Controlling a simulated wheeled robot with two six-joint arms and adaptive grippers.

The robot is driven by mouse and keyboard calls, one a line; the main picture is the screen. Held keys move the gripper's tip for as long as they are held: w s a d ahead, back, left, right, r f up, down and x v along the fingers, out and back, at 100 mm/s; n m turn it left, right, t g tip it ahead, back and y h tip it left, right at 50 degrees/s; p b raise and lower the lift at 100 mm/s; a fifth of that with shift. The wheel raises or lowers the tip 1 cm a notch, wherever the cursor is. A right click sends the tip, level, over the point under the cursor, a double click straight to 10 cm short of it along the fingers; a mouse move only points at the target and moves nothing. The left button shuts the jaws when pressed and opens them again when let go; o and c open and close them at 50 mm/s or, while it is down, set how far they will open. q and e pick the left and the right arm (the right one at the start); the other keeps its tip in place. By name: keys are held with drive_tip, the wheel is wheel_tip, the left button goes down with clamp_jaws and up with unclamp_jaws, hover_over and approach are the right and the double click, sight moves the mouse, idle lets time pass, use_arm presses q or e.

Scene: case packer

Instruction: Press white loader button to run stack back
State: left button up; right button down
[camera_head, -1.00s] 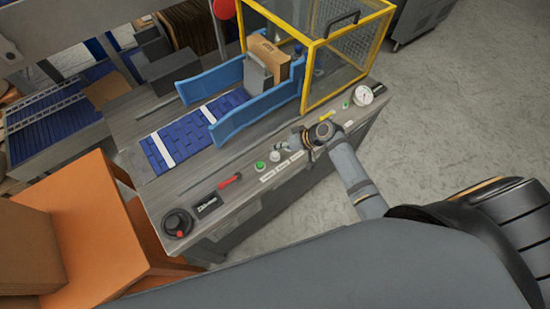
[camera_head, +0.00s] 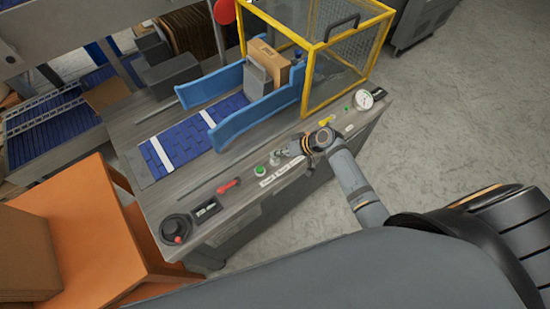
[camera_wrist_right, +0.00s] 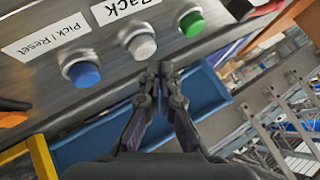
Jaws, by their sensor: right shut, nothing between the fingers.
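The white button (camera_wrist_right: 140,42) sits on the panel in the right wrist view, between a blue button (camera_wrist_right: 82,72) and a green button (camera_wrist_right: 192,22). A label reading "Back" (camera_wrist_right: 120,8) lies beside it. My right gripper (camera_wrist_right: 161,68) is shut and empty, its fingertips close to the white button; I cannot tell whether they touch it. In the head view my right gripper (camera_head: 284,153) is over the panel just right of the green button (camera_head: 260,170), partly hiding the buttons there. The left gripper is not in view.
Blue guides (camera_head: 232,122) flank the conveyor, with a cardboard box (camera_head: 268,58) by a grey plate. A yellow-framed mesh guard (camera_head: 305,75) stands behind the panel.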

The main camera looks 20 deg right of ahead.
drive_tip(key=shift+f, duration=0.15)
idle(0.4)
drive_tip(key=shift+f, duration=0.25)
